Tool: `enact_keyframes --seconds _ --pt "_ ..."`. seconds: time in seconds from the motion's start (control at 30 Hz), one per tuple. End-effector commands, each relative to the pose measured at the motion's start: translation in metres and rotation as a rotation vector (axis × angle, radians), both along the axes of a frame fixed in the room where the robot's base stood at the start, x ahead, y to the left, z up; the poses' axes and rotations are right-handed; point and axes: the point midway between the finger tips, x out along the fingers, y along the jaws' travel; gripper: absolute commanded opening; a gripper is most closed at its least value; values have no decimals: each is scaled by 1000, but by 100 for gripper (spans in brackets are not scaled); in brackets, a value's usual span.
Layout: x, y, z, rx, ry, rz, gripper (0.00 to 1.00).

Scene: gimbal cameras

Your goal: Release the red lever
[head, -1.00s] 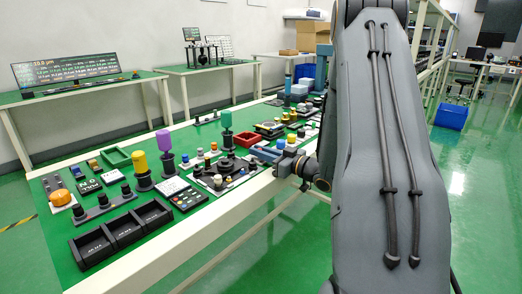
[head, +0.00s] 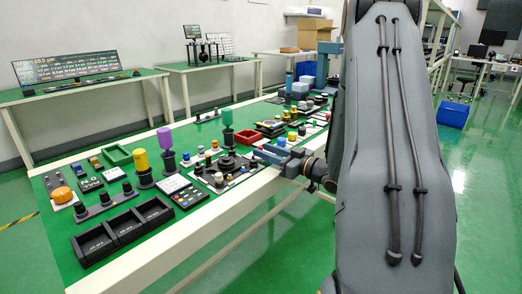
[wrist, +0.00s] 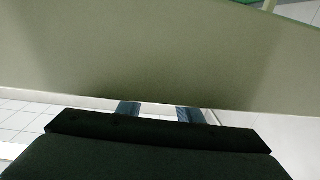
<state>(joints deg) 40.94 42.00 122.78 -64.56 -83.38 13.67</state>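I cannot pick out a red lever in either view. In the head view, upright handles in yellow (head: 141,160), purple (head: 164,138) and green (head: 227,118) stand on dark bases on the green-topped bench (head: 150,255). My gripper shows in the wrist view (wrist: 159,112) with its two blue-grey fingers apart and nothing seen between them. In the head view it is at the bench's near edge, right of the handles, its tips hard to tell from blue parts there. A plain beige surface, seemingly the bench's side, fills much of the wrist view.
A black three-part bin (head: 122,230), a keypad (head: 181,190), an orange button (head: 63,195), a green tray (head: 118,154) and a red tray (head: 270,129) crowd the bench. A monitor (head: 70,66) stands on a table behind.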

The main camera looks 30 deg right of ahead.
Motion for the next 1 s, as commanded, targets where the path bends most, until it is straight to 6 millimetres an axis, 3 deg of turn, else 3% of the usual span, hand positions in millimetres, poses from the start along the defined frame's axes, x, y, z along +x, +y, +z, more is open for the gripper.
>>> enact_keyframes --seconds 0.1,0.33,1.0 --pt "-19 -9 0 1 3 -3 33" --pt "-43 -18 0 1 1 -1 33" --pt "-47 -19 0 0 0 0 33"
